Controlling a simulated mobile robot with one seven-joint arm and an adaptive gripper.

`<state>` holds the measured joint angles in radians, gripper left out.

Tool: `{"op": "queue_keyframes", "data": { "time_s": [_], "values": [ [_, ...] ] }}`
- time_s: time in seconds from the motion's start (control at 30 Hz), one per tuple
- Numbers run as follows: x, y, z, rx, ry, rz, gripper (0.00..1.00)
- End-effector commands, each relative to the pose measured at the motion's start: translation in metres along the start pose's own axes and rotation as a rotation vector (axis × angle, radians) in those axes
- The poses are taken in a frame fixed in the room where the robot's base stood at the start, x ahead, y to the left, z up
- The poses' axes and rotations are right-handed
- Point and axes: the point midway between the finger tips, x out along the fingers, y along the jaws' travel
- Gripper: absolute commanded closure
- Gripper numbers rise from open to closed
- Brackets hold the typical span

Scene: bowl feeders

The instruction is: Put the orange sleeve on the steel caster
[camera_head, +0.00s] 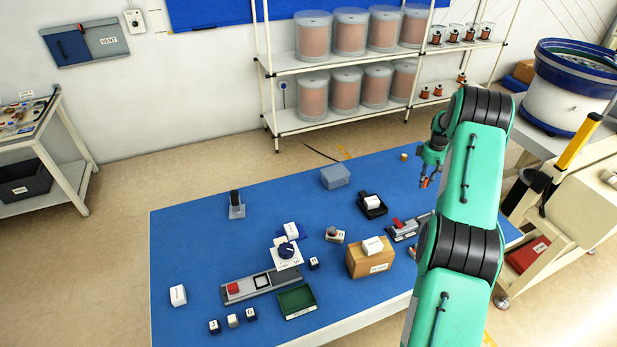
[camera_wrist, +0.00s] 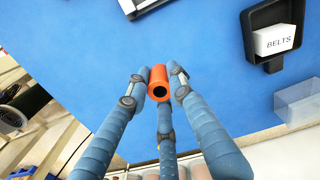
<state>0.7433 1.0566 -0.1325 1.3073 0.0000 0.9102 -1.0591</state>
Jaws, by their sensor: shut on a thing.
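My gripper (camera_wrist: 158,88) is shut on the orange sleeve (camera_wrist: 158,74), a short hollow tube with a dark open end facing the wrist camera. Its blue-grey fingers stand around the tube. In the head view my gripper (camera_head: 427,180) is small, above the right part of the blue table, with a bit of the orange sleeve (camera_head: 424,183) showing at its tip. The sleeve is held above the table, apart from other things. I cannot pick out the steel caster with certainty in either view.
The blue table (camera_head: 190,240) carries a black tray (camera_head: 372,210) with a white box labelled BELTS (camera_wrist: 274,40), a translucent blue box (camera_head: 335,176), a wooden block (camera_head: 368,264), a dark upright piece on a light base (camera_head: 236,205) and a green tray (camera_head: 296,302). The table's back left is clear.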

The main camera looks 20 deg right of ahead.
Motion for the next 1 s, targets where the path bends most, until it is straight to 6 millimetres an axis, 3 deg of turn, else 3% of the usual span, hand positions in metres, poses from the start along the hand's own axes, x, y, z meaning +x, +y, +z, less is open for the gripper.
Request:
{"op": "queue_keyframes", "data": {
  "time_s": [0.27, 0.47, 0.67, 1.0],
  "values": [
    [-0.001, -0.008, -0.011, -0.024, 0.0, 0.0, 0.91],
    [-0.004, -0.037, -0.044, -0.1, 0.0, -0.001, 0.91],
    [-0.01, -0.087, -0.095, -0.23, 0.001, 0.0, 0.91],
    [-0.018, -0.198, -0.181, -0.49, 0.001, -0.001, 0.91]
  ]
}}
